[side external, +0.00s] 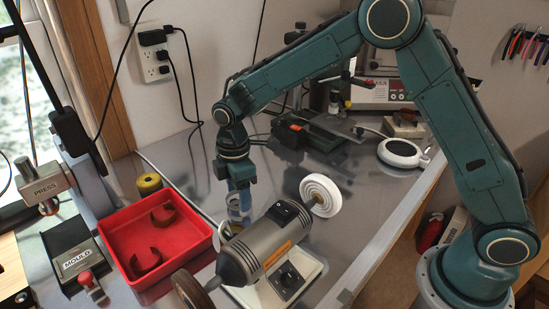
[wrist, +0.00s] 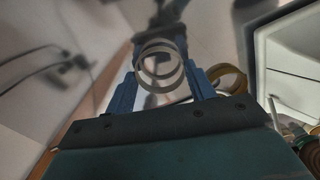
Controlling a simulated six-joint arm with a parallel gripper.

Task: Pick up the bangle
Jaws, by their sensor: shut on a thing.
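My gripper (side external: 239,208) points down behind the grey bench polisher. In the wrist view its two blue fingers (wrist: 162,75) are shut on the sides of a pale grey ring-shaped bangle (wrist: 161,87), with its open face towards the camera. In the side external view the held bangle is mostly hidden by the fingers. A second, brass-coloured ring (wrist: 229,70) shows just right of the right finger in the wrist view. It is apart from the held one as far as I can see, and in the side external view a yellowish ring is partly hidden below the fingers.
The polisher (side external: 262,243), with a white wheel (side external: 321,194) and a brown one, stands close in front of my gripper. A red tray (side external: 122,232) with two curved brown pieces lies left. Bench behind is partly clear.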

